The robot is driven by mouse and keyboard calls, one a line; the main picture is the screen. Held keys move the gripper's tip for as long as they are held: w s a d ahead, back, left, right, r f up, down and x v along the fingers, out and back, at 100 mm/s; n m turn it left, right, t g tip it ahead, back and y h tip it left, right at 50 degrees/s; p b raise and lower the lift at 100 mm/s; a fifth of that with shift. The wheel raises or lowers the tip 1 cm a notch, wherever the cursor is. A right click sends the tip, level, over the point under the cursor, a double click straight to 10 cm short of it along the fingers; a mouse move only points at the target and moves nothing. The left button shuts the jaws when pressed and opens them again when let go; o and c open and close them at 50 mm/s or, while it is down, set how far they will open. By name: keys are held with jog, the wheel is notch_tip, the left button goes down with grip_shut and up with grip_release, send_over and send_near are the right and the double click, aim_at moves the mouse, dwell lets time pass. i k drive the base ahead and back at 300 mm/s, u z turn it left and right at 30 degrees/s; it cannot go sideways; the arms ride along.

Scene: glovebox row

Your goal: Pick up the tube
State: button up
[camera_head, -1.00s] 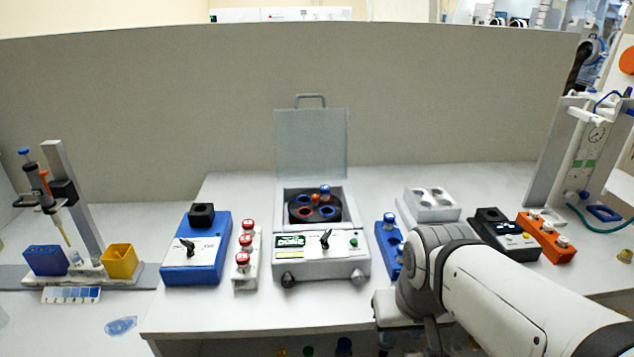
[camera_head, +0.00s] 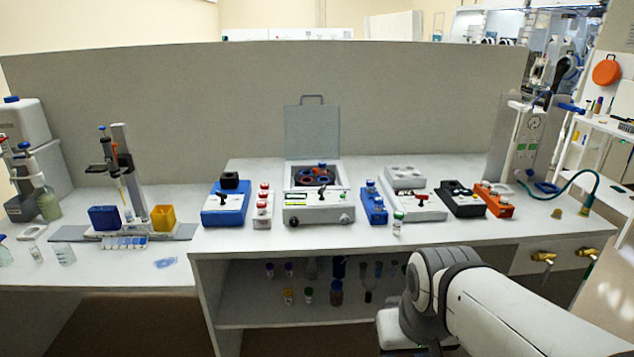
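Several tubes are in view, and I cannot tell which one the task means. A small green-capped tube (camera_head: 398,222) stands alone near the bench's front edge. Red-capped tubes (camera_head: 263,197) stand in a white rack (camera_head: 262,221). Blue-capped tubes (camera_head: 371,187) stand in a blue rack (camera_head: 378,217). The open centrifuge (camera_head: 307,211) has a blue-capped tube (camera_head: 322,167) in its rotor. My arm reaches in from the lower right, in front of the bench, apart from the tubes. My gripper's fingers are not visible.
A blue device (camera_head: 223,214) and a black device (camera_head: 460,203) stand on the bench. An open shelf (camera_head: 250,317) with bottles and vials is below. A grey panel (camera_head: 260,90) closes the back. Bare bench top shows along the front edge.

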aim_at(322, 164)
jog(key=u, duration=0.55)
jog(key=i, duration=1.15)
jog(key=z, duration=0.75)
jog(key=i, duration=0.85)
jog(key=z, duration=0.15)
